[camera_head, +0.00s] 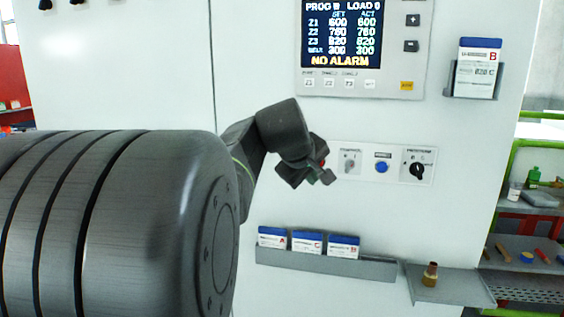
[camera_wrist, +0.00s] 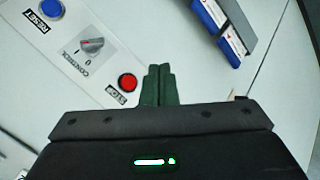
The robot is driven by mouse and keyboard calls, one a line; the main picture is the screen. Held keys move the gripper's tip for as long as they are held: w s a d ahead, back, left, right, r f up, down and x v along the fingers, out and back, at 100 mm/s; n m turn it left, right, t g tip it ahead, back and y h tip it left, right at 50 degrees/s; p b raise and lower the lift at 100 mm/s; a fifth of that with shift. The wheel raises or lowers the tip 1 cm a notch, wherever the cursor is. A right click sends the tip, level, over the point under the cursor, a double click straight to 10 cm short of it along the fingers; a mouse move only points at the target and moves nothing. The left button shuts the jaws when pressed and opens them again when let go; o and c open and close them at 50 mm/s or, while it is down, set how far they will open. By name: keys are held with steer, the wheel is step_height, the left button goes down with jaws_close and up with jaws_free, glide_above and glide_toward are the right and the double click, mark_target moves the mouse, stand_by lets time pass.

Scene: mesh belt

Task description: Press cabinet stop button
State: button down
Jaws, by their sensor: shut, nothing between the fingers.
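The red round stop button (camera_wrist: 127,82), with a STOP label beside it, is on the white cabinet front in the wrist view. In the head view my wrist covers most of that spot; only a bit of red shows at its edge. My gripper (camera_wrist: 158,70) is shut and empty, its two dark green fingers side by side. The fingertips show just right of the button in the wrist view, apart from it in the picture. The gap to the cabinet face cannot be told. In the head view my gripper (camera_head: 322,177) is in front of the panel's left end.
A grey switch (camera_head: 349,161), a blue reset button (camera_head: 382,165) and a black selector knob (camera_head: 417,170) sit right of my gripper. Below is a card rack (camera_head: 325,262) and a shelf (camera_head: 450,287) with a small brown bottle (camera_head: 430,274). A display (camera_head: 342,35) reads NO ALARM.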

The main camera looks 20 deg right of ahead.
steer(key=w+d+p, duration=0.3)
steer(key=w+d, duration=0.1)
steer(key=w, duration=0.3)
steer(key=shift+w+d, duration=0.25)
steer(key=shift+d, duration=0.05)
steer(key=shift+w, duration=0.1)
stand_by(2.1)
steer(key=shift+w+d, duration=0.2)
steer(key=shift+w, duration=0.05)
steer(key=shift+w+d+p, duration=0.25)
steer(key=shift+w+p, duration=0.15)
steer(key=shift+p, duration=0.1)
stand_by(0.7)
steer(key=shift+s+a+b, duration=0.3)
steer(key=shift+s+a, duration=0.2)
steer(key=shift+s, duration=0.25)
